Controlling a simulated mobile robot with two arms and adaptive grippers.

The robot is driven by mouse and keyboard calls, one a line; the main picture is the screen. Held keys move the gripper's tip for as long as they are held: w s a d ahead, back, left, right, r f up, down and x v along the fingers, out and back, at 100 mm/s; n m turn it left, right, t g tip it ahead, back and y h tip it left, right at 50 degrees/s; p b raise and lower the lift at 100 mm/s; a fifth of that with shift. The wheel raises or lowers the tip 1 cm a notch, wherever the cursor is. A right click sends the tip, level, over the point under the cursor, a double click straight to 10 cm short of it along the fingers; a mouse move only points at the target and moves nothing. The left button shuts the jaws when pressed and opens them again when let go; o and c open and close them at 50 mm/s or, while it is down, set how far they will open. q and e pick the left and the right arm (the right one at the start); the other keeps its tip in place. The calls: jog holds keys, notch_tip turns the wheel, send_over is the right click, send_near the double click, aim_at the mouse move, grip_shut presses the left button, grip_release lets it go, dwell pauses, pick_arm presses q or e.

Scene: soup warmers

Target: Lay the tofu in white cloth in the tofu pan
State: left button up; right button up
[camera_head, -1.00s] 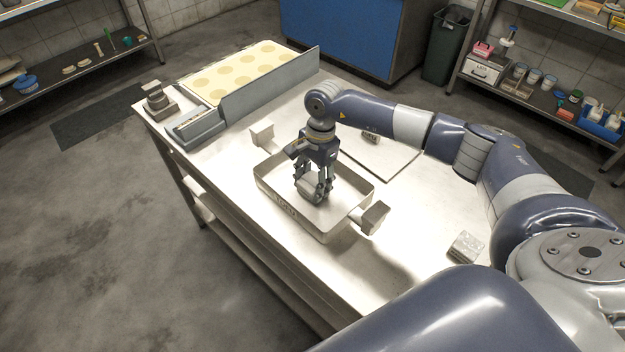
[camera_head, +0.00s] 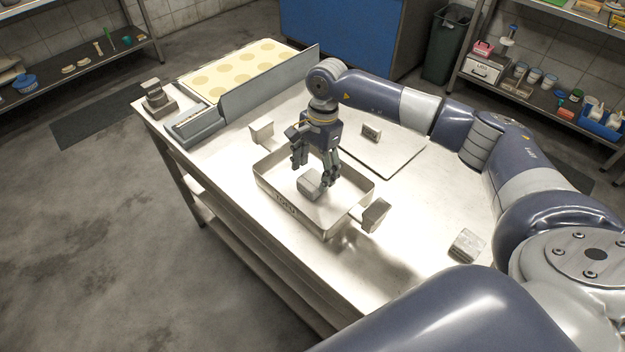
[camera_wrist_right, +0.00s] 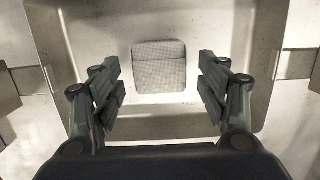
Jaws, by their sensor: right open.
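The tofu in white cloth (camera_head: 309,183) is a small pale block lying on the floor of the tofu pan. In the right wrist view the tofu (camera_wrist_right: 159,66) shows ahead of the spread fingers (camera_wrist_right: 160,88), inside the pan (camera_wrist_right: 50,40). My left gripper is not in view.
A labelled small block (camera_head: 371,133) stands on a flat board (camera_head: 400,160) behind the pan. A patterned block (camera_head: 466,245) lies at the table's right. A spotted yellow panel (camera_head: 240,72) and a grey device (camera_head: 190,127) are at the far left.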

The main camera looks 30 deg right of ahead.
aim_at(317, 175)
notch_tip(317, 175, up, 8)
jog(key=d+b, duration=0.1)
jog(key=shift+w+r+b, duration=0.15)
jog(key=shift+r+b, duration=0.1)
jog(key=shift+b, duration=0.05)
dwell(0.3)
